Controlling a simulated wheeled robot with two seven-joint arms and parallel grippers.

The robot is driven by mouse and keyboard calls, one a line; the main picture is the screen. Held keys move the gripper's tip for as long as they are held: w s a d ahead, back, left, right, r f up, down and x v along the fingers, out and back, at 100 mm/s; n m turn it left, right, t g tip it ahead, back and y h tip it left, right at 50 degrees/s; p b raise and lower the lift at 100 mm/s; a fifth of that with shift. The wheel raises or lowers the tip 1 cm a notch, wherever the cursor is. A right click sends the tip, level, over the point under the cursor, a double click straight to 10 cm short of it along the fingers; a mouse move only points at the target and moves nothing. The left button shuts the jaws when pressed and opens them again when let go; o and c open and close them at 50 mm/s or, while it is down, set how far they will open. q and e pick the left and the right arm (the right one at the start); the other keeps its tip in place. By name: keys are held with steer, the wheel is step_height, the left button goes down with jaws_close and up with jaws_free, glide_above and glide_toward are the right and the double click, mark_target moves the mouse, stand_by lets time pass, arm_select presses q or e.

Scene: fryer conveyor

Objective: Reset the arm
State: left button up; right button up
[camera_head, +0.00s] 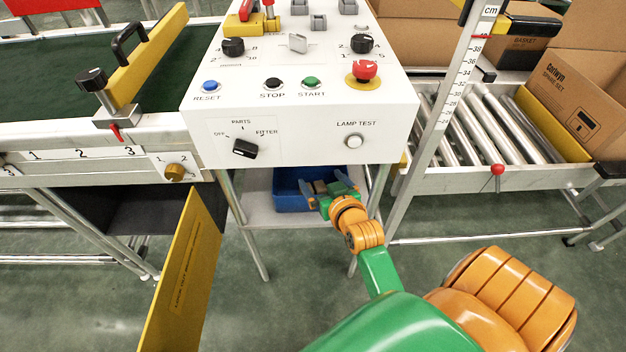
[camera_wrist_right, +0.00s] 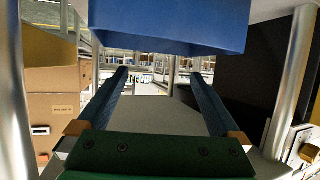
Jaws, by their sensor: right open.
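My right gripper (camera_head: 332,188) is open and reaches in under the white control box, at the blue bin on the lower shelf. In the right wrist view its two fingers (camera_wrist_right: 160,82) stand wide apart with nothing between them. The blue bin (camera_head: 291,200) is partly hidden by the gripper in the head view. In the right wrist view the blue bin (camera_wrist_right: 170,30) fills the top, beyond the fingers. I cannot tell whether gripper and bin touch. My left gripper is in neither view.
The control box (camera_head: 300,120) overhangs the grey shelf (camera_head: 258,212), with table legs on either side. A yellow panel (camera_head: 185,270) stands open at left. A roller conveyor (camera_head: 490,130) and cardboard boxes (camera_head: 570,100) are at right. Green floor is clear below.

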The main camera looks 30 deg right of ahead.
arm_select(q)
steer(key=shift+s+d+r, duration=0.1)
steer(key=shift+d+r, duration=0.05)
arm_select(e)
steer(key=shift+s+a+r, duration=0.1)
steer(key=shift+s+r, duration=0.05)
steer(key=shift+s, duration=0.25)
